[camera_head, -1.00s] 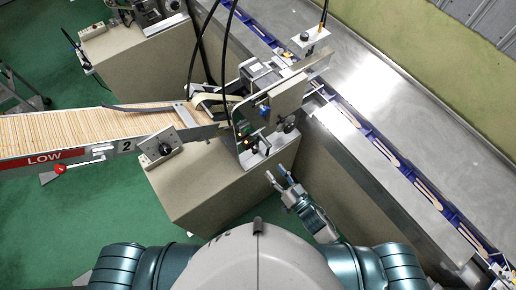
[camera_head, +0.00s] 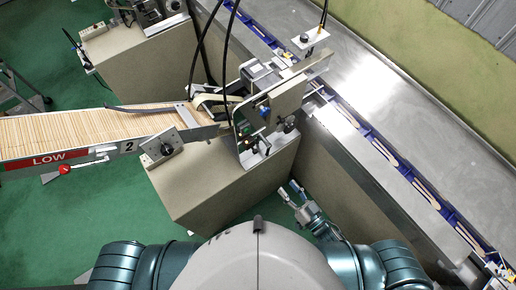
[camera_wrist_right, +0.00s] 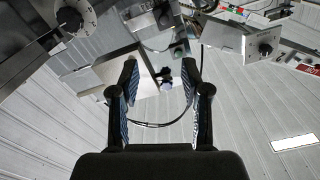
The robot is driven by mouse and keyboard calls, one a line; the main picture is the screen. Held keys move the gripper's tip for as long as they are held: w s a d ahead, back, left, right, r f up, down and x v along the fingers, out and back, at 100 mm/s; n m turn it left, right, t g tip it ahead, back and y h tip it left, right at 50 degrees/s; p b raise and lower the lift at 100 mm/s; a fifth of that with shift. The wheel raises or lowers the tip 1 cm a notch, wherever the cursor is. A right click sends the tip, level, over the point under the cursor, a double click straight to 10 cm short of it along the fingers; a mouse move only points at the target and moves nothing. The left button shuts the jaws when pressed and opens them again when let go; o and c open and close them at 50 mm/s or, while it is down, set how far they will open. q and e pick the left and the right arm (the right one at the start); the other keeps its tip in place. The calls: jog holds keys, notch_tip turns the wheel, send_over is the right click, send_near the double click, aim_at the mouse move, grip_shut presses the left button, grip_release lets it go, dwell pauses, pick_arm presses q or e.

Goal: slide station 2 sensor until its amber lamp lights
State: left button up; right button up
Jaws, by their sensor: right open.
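I cannot make out a lit amber lamp. My right gripper (camera_head: 288,190) is open and empty, below and right of that bracket, apart from it. In the wrist view, my right gripper (camera_wrist_right: 160,90) has its fingers spread, with small dark machine parts beyond them. My left gripper is not in view.
A conveyor with blue holders (camera_head: 375,140) runs diagonally along a steel table (camera_head: 385,95) at right. A knob box (camera_head: 160,150) sits beside the machine. Black cables hang above it.

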jog(key=shift+s+d, duration=0.2)
jog(key=shift+s, duration=0.05)
jog(key=shift+p, duration=0.35)
notch_tip(320, 180, up, 10)
dwell(0.6)
jog(key=shift+f, duration=0.15)
